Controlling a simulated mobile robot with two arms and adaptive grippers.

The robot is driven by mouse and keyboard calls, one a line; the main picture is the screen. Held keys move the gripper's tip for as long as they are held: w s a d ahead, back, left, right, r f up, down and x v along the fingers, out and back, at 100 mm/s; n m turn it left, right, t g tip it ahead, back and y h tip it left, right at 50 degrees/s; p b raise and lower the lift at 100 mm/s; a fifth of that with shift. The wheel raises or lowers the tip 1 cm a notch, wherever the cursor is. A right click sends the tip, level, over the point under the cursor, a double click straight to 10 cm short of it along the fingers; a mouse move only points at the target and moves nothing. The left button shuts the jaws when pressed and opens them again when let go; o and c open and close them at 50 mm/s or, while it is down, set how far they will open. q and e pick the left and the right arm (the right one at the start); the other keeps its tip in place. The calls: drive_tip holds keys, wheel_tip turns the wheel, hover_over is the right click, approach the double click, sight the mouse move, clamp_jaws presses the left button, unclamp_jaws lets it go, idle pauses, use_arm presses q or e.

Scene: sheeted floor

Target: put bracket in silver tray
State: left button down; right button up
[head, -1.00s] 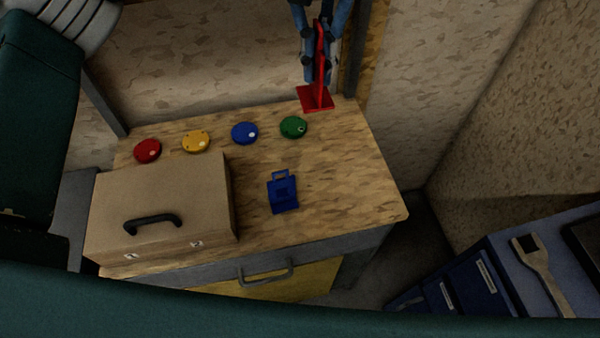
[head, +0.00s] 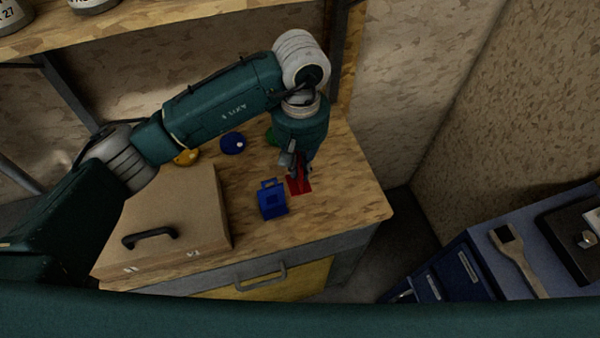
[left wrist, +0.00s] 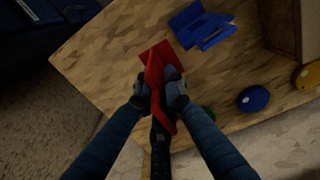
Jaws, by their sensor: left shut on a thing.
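The red bracket (head: 300,186), with a flat plate and an upright web, is in my left gripper (head: 295,163) above the right part of the wooden workbench. The left wrist view shows both fingers of the left gripper (left wrist: 160,92) closed on the web of the bracket (left wrist: 158,56). The plate is just beyond the fingertips. I cannot tell if the plate touches the bench. I cannot make out a silver tray in either view. My right gripper is not in view.
A blue part (head: 272,199) lies just left of the bracket. A tan case (head: 185,205) with a black handle stands further left. Yellow (head: 186,158), blue (head: 233,143) and partly hidden green (head: 272,136) discs lie behind. A blue cabinet (head: 450,270) with a wrench-like tool (head: 520,262) is at right.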

sight(300, 179)
use_arm(q)
drive_tip(key=shift+f+p, duration=0.3)
drive_tip(key=shift+f, duration=2.1)
drive_tip(key=c, duration=1.8)
unclamp_jaws()
drive_tip(key=shift+c, duration=0.2)
